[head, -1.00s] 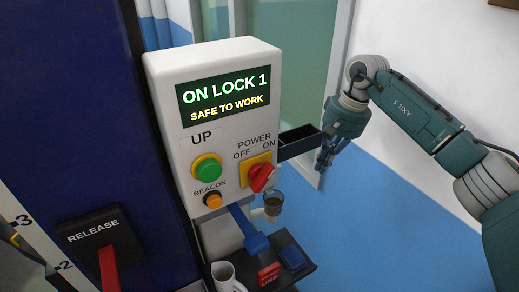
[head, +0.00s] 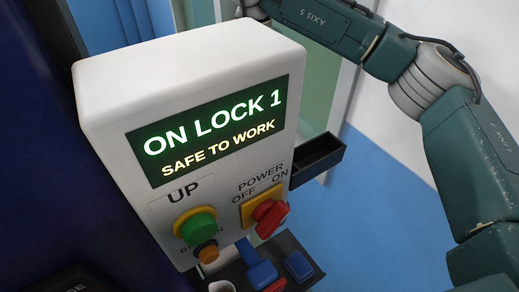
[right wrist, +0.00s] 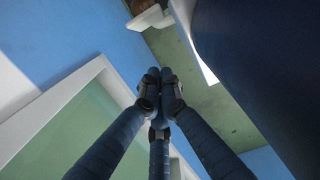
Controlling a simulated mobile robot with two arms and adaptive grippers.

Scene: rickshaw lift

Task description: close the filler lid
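I cannot make out the filler lid for certain in either view. A white bracket-like part (right wrist: 150,18) with a brown round piece shows at the top of the right wrist view; I cannot tell whether it belongs to the filler. My right gripper (right wrist: 160,76) has its dark blue fingers drawn together at the tips, with nothing seen between them, below that part and apart from it. In the head view my right arm reaches behind the top of the control box, and its gripper is out of sight. My left gripper is not in view.
The white control box (head: 110,120) reads "ON LOCK 1, SAFE TO WORK". It carries a green UP button (head: 197,226) and a red power switch (head: 270,214). A black open bin (head: 318,158) juts from its right side. A dark tray below holds a blue block (head: 298,265).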

